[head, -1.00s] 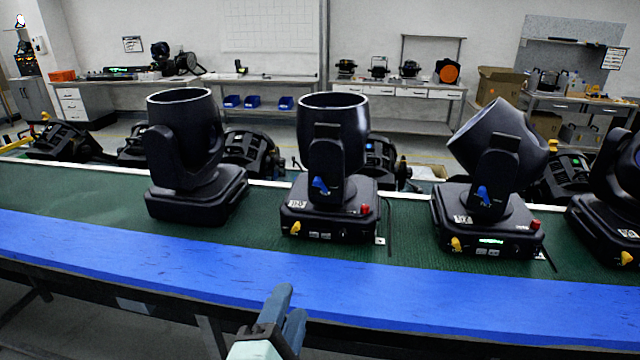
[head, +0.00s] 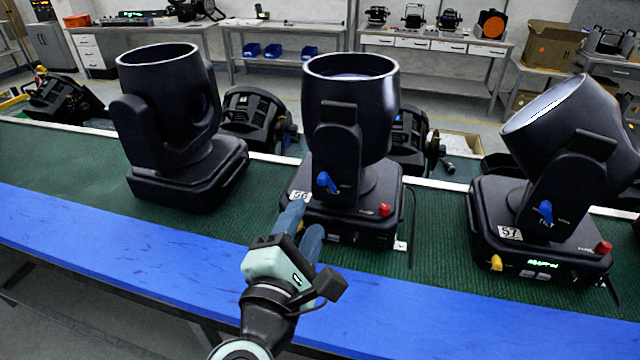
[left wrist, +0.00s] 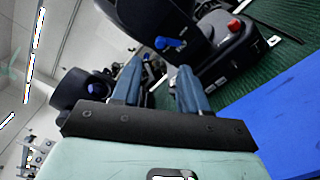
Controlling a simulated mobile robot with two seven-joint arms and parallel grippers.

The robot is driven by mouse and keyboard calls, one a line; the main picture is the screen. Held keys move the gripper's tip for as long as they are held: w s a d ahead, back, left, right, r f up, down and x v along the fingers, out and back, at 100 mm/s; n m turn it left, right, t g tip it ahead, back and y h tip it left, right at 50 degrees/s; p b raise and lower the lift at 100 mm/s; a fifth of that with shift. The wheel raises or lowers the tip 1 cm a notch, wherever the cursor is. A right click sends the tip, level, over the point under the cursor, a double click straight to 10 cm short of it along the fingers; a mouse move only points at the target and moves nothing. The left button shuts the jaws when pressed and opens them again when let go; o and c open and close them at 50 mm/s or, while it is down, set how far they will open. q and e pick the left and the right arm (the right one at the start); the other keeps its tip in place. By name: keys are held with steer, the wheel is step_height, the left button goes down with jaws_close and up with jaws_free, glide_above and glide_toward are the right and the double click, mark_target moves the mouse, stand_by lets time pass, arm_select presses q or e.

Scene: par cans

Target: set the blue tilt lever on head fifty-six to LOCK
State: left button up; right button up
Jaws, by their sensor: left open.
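Head fifty-six (head: 350,110) is the black moving head in the middle of the head view, with a white "56" label (head: 300,196) on its base. Its blue tilt lever (head: 328,183) sits low on the near side of the yoke, slanting; the print beside it is too small to read. The lever also shows in the left wrist view (left wrist: 170,43), ahead of the fingers. My left gripper (head: 303,222) is open and empty, in front of the base and below the lever, apart from the lever. It partly hides the base's front. My right gripper is not in view.
Head 57 (head: 560,170), with its own blue lever (head: 546,212), stands to the right. Another black head (head: 175,120) stands to the left. A red knob (head: 384,210) sticks up from the base of fifty-six. The blue front strip (head: 130,255) is clear.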

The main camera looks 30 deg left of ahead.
mark_target(321, 183)
arm_select(q)
steer(key=x, duration=0.9)
steer(key=shift+w, duration=0.25)
jaws_close()
